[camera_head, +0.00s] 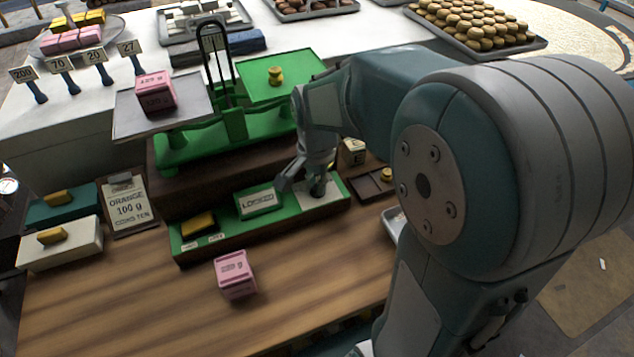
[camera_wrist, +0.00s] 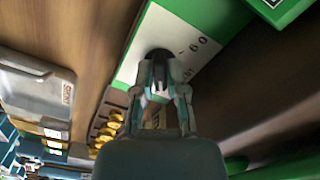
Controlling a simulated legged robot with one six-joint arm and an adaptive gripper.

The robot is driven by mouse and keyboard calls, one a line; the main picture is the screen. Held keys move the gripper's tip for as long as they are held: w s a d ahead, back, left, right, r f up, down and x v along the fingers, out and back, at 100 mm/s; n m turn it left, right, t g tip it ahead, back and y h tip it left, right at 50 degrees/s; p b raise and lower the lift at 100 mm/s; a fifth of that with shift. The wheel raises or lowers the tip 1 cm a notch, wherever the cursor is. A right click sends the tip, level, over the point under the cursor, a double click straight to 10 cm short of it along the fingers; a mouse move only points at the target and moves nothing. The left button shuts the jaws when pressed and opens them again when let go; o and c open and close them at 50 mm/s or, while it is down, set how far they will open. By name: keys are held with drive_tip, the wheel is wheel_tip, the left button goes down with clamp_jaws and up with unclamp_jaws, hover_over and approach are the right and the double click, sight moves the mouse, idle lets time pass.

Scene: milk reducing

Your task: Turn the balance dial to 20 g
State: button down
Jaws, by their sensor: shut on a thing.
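The balance dial is a dark round knob (camera_wrist: 159,56) on a white plate (camera_wrist: 178,38) with printed numbers; a 60 is legible. The plate (camera_head: 333,193) is at the right end of a green panel (camera_head: 225,232). My gripper (camera_head: 317,180) points down over the dial and is shut on its knob, with its fingers (camera_wrist: 162,88) on either side. The dial's pointer is hidden. The green balance (camera_head: 222,140) stands behind, with a pink block (camera_head: 155,92) on its left pan and a small yellow weight (camera_head: 275,75) on its right pan.
The panel carries a LOCKED sign (camera_head: 260,202) and a yellow block (camera_head: 198,224). A pink block (camera_head: 235,274) lies in front on the wooden table. A card reading ORANGE 100 g (camera_head: 130,206) stands left. A dark tray (camera_head: 368,190) lies right of the panel.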

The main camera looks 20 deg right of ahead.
sight(315, 186)
drive_tip(key=shift+f+m, duration=0.1)
drive_tip(key=shift+m, duration=0.3)
drive_tip(key=c, duration=0.7)
unclamp_jaws()
drive_tip(key=shift+a, duration=0.1)
wheel_tip(315, 186, up, 12)
drive_tip(key=shift+a, duration=0.1)
drive_tip(key=s+a+n+t, duration=0.1)
drive_tip(key=s+n+t, duration=0.1)
drive_tip(key=s+n, duration=0.2)
drive_tip(key=s+n+t, duration=0.1)
drive_tip(key=s+n, duration=0.3)
drive_tip(key=s+a+f+n+t, duration=0.1)
drive_tip(key=s+n+t, duration=0.1)
drive_tip(key=s+n, duration=0.2)
drive_tip(key=shift+s+a+t, duration=0.3)
drive_tip(key=shift+s, duration=0.3)
